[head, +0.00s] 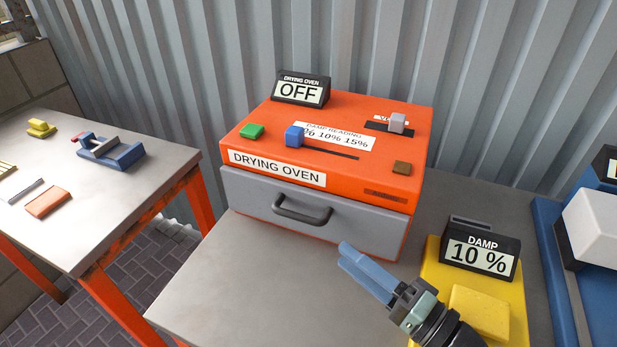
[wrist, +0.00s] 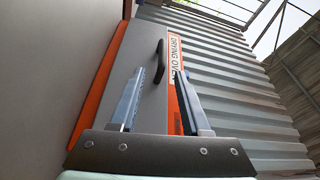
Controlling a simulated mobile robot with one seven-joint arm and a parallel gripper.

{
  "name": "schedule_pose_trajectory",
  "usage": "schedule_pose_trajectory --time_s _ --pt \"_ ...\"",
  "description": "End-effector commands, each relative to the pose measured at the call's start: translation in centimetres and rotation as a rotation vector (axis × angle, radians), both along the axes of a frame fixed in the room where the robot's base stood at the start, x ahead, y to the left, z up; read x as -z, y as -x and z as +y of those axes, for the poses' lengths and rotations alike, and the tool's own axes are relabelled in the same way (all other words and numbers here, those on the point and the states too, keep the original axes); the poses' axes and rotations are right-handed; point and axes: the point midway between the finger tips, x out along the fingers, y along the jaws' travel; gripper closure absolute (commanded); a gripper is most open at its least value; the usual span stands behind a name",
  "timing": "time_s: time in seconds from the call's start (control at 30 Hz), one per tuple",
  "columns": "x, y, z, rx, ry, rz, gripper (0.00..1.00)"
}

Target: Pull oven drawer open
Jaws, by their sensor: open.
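The orange drying oven (head: 330,140) stands on the grey bench, with a sign reading OFF (head: 300,91) on top. Its grey drawer (head: 360,222) looks shut, flush with the oven front. The dark bar handle (head: 302,209) is at the drawer's middle. In the wrist view the drawer (wrist: 130,90) appears turned on its side, with the handle (wrist: 161,60) ahead of the fingers. My gripper (head: 358,257) is open and empty, in front of the drawer and to the right of the handle, apart from it. Its two blue fingers also show in the wrist view (wrist: 163,102).
A yellow device reading DAMP 10 % (head: 435,262) stands right of my gripper. A blue machine with a white block (head: 592,225) is at the far right. The bench top (head: 225,275) before the drawer is clear. Another table (head: 100,195) with small items is at left.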

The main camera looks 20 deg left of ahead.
Motion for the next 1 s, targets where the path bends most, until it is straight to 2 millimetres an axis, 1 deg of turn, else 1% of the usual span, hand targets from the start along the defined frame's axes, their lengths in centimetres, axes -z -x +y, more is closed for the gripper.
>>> schedule_pose_trajectory --time_s 0.13,0.23,0.5,0.7,0.87,1.0 --pt "-0.1 -0.1 0.5 -0.005 -0.007 0.003 0.53" --pt "-0.2 -0.6 1.6 -0.006 -0.007 0.002 0.53" --pt "-0.7 -2.9 6.8 -0.007 -0.006 0.001 0.53" --pt "-0.9 -4.3 10.0 -0.005 -0.005 0.000 0.53" --pt "-0.9 -5.0 11.3 -0.003 -0.004 0.001 0.53" --pt "-1.0 -5.2 11.8 -0.002 -0.004 0.000 0.53"
